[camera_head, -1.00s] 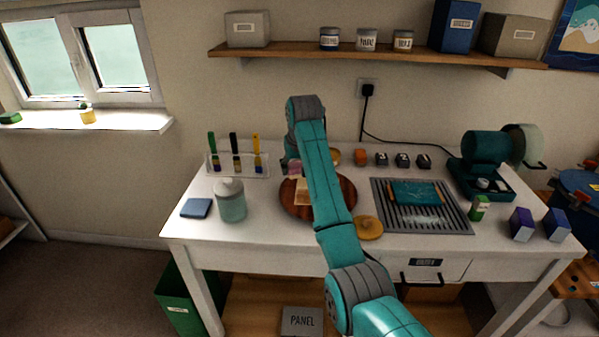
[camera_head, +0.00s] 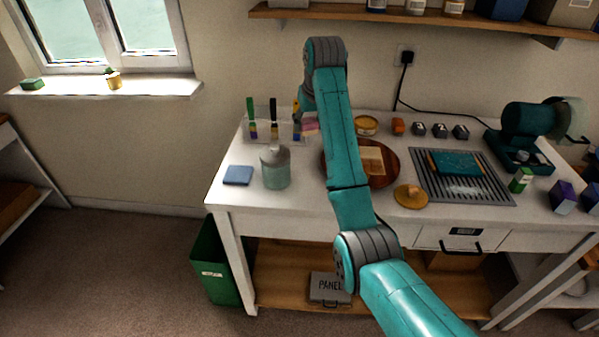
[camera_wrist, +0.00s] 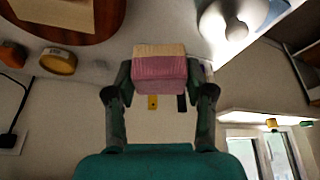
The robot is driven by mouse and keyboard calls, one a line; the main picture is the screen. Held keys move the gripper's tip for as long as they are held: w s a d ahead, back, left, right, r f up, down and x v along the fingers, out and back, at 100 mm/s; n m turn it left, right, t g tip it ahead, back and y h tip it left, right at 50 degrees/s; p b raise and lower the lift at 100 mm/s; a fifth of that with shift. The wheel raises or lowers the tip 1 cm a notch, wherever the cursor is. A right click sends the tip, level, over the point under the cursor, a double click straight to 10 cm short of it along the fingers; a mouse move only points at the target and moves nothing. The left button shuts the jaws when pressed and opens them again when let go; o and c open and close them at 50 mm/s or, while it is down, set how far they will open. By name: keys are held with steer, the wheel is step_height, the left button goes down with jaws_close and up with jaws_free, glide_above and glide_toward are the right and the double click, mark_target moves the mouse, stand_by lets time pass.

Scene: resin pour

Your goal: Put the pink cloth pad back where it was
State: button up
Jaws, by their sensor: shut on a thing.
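The pink cloth pad (camera_wrist: 160,72) is a small thick block, pink with a cream layer along one side. In the wrist view my gripper (camera_wrist: 160,90) is shut on it, one finger on each side. In the head view the pad (camera_head: 309,121) shows as a small pink patch just left of my arm, by the brush rack (camera_head: 283,135). It appears held above the table; its exact height is hard to tell. My gripper's fingers are mostly hidden behind the arm in the head view.
A round wooden board (camera_head: 388,178) bears a cream block (camera_head: 373,160). A lidded jar (camera_head: 276,168) and a blue pad (camera_head: 238,175) stand at the left. A yellow tin (camera_head: 366,125) is behind the board, and a round lid (camera_head: 410,196) is in front. Bare table surrounds the blue pad.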

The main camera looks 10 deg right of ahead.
mark_target(305, 174)
step_height(305, 174, down, 16)
steer(key=shift+f, duration=0.25)
stand_by(0.3)
steer(key=shift+f, duration=0.1)
steer(key=o, duration=0.7)
steer(key=shift+o, duration=0.2)
steer(key=v, duration=1.2)
steer(key=shift+a, duration=0.1)
